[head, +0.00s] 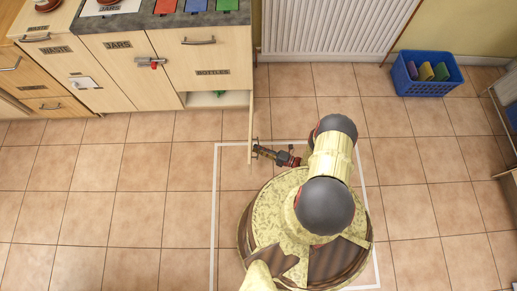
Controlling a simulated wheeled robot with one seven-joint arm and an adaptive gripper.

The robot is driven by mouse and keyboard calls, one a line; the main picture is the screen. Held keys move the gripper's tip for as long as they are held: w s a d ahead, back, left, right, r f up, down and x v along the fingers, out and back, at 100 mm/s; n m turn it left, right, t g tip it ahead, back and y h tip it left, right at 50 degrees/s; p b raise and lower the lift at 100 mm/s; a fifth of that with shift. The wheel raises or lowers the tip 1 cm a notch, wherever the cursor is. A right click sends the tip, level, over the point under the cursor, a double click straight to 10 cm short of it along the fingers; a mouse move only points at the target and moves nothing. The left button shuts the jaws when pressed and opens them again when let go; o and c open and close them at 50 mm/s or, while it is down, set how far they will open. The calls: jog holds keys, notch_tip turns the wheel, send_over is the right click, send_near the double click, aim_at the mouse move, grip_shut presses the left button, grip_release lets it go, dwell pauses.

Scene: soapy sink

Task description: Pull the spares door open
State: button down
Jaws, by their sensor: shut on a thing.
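A pale wood door (251,115), which I take as the spares door, stands out from the cabinet at about a right angle, seen nearly edge-on. Its label is not in sight. The handle is small and mostly hidden by the fingers.
The bottles drawer (205,58) is shut above the gap. A door with a red latch (152,64) is left of it. A white radiator (325,28) is behind, and a blue crate (428,85) holds sponges at right. Tiled floor left of the door is clear.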

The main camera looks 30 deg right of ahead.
jog(key=shift+d, duration=0.1)
jog(key=c, duration=2.1)
grip_release()
jog(key=v, duration=1.2)
